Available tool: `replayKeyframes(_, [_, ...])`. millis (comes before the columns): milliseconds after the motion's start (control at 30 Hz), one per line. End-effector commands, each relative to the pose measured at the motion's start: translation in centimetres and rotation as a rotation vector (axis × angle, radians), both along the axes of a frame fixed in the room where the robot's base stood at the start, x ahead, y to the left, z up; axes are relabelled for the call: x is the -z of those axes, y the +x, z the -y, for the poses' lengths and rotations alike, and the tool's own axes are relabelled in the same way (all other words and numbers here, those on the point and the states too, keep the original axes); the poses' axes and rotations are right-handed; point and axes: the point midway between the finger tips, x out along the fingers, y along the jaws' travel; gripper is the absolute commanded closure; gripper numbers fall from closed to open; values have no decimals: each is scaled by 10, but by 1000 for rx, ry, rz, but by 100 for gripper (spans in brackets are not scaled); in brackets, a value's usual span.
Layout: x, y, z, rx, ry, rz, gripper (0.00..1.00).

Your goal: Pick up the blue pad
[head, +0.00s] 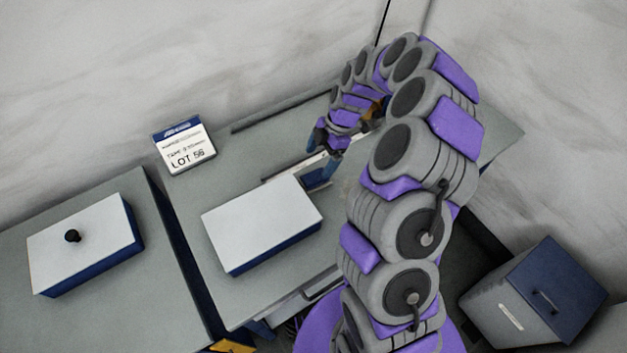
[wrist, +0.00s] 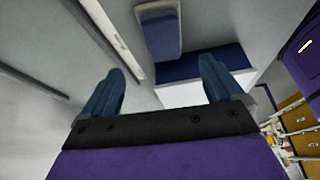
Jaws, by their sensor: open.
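The blue pad (wrist: 162,32) is a small block with rounded corners in the upper middle of the wrist view, on the grey bench. In the head view the pad (head: 318,178) is partly hidden by my arm and gripper, beside the white-topped blue box. My gripper (head: 328,158) is over the bench close to the pad. In the wrist view my gripper (wrist: 162,66) has its two blue fingers spread wide, with nothing between them. The pad lies beyond the fingertips, apart from them.
The white-topped blue box (head: 262,220) is right beside the pad. A pale slotted strip (wrist: 112,32) lies on the pad's other side. A LOT 56 sign (head: 184,147) stands at the back. A knobbed box (head: 85,243) is on the left bench. A blue-and-grey cabinet (head: 535,295) stands right.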

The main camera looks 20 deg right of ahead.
Motion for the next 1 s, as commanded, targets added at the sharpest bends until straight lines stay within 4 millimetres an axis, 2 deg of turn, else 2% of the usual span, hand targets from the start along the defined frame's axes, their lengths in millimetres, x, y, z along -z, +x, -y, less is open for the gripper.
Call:
replayKeyframes(100, [18, -1, -6, 1, -1, 1, 6])
replayKeyframes(433, [36, -5, -15, 2, -2, 0, 6])
replayKeyframes(733, [74, -12, -26, 1, -1, -1, 6])
replayKeyframes(1000, [77, -11, -27, 2, -1, 4, 6])
